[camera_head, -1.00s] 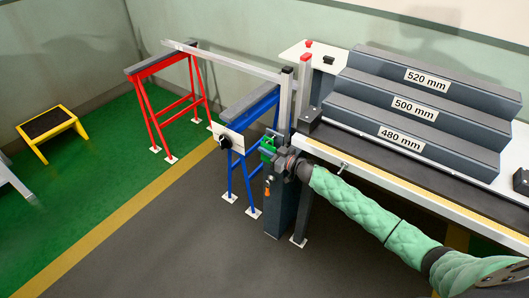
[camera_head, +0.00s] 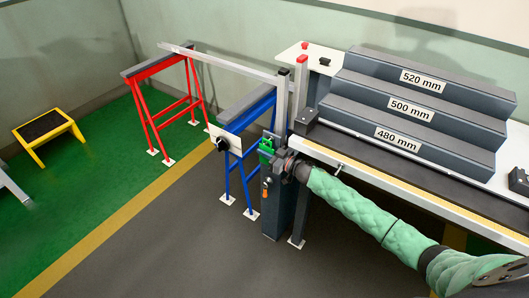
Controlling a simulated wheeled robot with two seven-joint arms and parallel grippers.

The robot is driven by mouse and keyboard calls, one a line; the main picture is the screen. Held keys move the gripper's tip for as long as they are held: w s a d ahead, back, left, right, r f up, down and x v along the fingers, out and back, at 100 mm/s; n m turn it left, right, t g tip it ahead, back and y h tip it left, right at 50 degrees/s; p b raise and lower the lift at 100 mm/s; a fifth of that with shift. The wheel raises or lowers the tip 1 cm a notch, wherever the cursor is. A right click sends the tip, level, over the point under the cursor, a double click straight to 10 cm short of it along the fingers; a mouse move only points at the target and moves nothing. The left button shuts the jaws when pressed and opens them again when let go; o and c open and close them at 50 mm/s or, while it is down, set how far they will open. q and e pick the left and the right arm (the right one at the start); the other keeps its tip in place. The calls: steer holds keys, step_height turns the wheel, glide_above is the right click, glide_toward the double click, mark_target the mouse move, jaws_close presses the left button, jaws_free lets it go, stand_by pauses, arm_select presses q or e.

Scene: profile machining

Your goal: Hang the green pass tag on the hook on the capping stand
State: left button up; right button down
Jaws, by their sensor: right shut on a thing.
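The green pass tag (camera_head: 265,146) is at the jaws of my right gripper (camera_head: 274,158), which is shut on it. The gripper is beside the upright metal profiles at the left end of the machine bench, near a dark post (camera_head: 281,205) with an orange part on its front. I cannot make out the hook, and the capping stand is not clear to me in this view. My right arm, in a green quilted sleeve, reaches in from the lower right. My left gripper is not in view.
A blue trestle (camera_head: 246,112) and a red trestle (camera_head: 147,67) carry a long profile. A white plate with a black knob (camera_head: 229,139) is left of the gripper. The stepped rack (camera_head: 410,95) stands on the bench. A yellow step stool (camera_head: 46,126) is far left. The floor in front is clear.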

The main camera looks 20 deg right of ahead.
steer(key=c, duration=1.5)
jaws_free()
steer(key=shift+f, duration=0.15)
steer(key=shift+d, duration=0.1)
